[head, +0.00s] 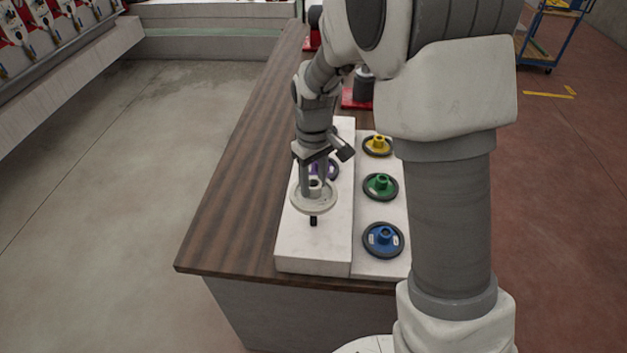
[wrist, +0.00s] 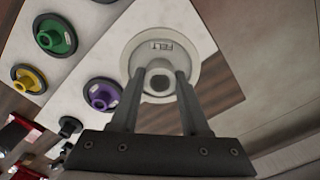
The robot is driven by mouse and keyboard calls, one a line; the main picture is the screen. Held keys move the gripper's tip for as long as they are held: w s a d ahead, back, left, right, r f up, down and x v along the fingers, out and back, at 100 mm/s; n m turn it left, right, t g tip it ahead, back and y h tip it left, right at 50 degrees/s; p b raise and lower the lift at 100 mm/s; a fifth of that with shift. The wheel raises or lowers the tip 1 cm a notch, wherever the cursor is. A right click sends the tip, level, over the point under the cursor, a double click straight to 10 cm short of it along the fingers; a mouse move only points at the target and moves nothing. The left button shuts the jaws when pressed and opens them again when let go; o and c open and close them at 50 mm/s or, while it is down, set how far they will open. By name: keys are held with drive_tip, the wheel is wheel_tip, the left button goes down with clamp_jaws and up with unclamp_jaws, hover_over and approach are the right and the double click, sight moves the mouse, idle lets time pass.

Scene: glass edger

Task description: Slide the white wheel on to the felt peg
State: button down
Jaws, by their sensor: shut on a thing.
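The white wheel (head: 313,201) is a pale disc with a raised hub, and its face reads FELT in the wrist view (wrist: 160,47). My gripper (head: 316,184) is shut on the hub of the wheel, one finger on each side, as the wrist view (wrist: 160,80) shows. The wheel is roughly level over the near part of the raised white block. A short black peg (head: 313,221) shows just below the wheel's near rim in the head view. The wheel hides part of the block, and I cannot tell whether it touches the peg.
A purple wheel (wrist: 103,95) sits on the raised block (head: 314,262) behind my gripper. Yellow (head: 378,145), green (head: 381,186) and blue (head: 383,239) wheels stand in a row on the lower board to the right. The brown tabletop (head: 233,205) is clear to the left.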

sight(314, 198)
drive_tip(key=shift+f+b, duration=1.95)
drive_tip(key=shift+f, duration=0.85)
drive_tip(key=shift+f+b, duration=2)
drive_tip(key=shift+f, duration=0.45)
drive_tip(key=shift+c, duration=1.5)
unclamp_jaws()
drive_tip(key=shift+r, duration=0.1)
wheel_tip(314, 198, up, 17)
drive_tip(key=shift+r, duration=0.15)
